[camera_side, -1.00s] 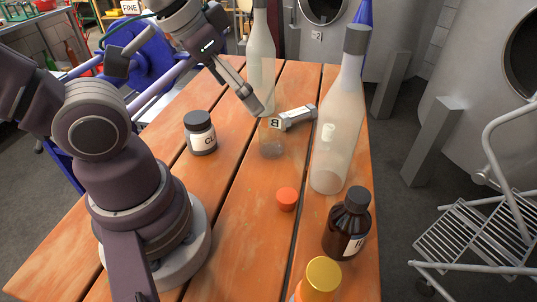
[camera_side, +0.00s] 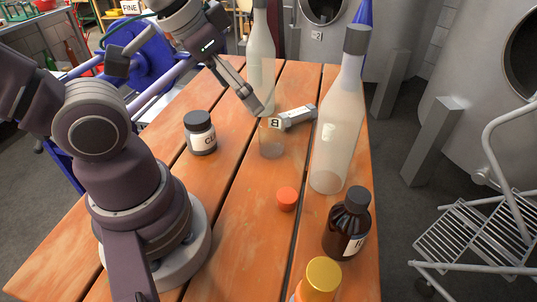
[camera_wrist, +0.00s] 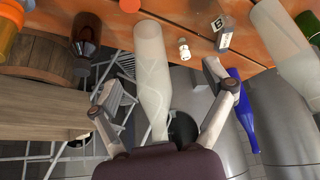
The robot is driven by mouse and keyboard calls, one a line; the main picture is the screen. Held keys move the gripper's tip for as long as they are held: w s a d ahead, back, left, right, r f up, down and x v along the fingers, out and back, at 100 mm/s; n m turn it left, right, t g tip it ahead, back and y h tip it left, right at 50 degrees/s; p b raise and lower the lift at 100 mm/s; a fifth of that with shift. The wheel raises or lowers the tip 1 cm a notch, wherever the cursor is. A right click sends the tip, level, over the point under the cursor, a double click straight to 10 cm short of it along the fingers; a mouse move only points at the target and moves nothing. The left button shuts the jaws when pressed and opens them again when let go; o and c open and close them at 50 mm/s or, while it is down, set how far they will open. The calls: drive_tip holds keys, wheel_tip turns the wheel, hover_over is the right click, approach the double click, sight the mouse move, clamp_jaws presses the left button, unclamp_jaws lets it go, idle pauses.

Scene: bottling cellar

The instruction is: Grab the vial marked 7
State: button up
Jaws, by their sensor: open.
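I can read no 7 in either view. A small white, vial-like item (camera_wrist: 184,48) stands on the table in the wrist view; its marking is too small to read. In the side view a whitish patch shows through the large frosted bottle (camera_side: 340,125), and I cannot tell whether it is the same item. A clear, empty-looking jar (camera_side: 272,146) stands left of that bottle. My gripper (camera_wrist: 155,95) is open and empty, above the table.
A second tall bottle (camera_side: 260,60) stands close to my gripper. A blue bottle (camera_wrist: 243,110) shows beyond my right finger.

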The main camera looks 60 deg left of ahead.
drive_tip(key=c, duration=0.3)
wheel_tip(320, 180, up, 6)
drive_tip(key=f, duration=0.1)
drive_tip(key=w+a+n+g, duration=0.1)
drive_tip(key=w+a+n, duration=0.15)
drive_tip(key=w, duration=1.65)
drive_tip(key=shift+y, duration=0.4)
drive_tip(key=f, duration=0.6)
drive_tip(key=w+f, duration=0.1)
drive_tip(key=f, duration=0.6)
drive_tip(key=a+f, duration=0.1)
drive_tip(key=f, duration=0.5)
drive_tip(key=shift+w+f, duration=0.2)
drive_tip(key=shift+f, duration=0.1)
drive_tip(key=shift+x, duration=2.85)
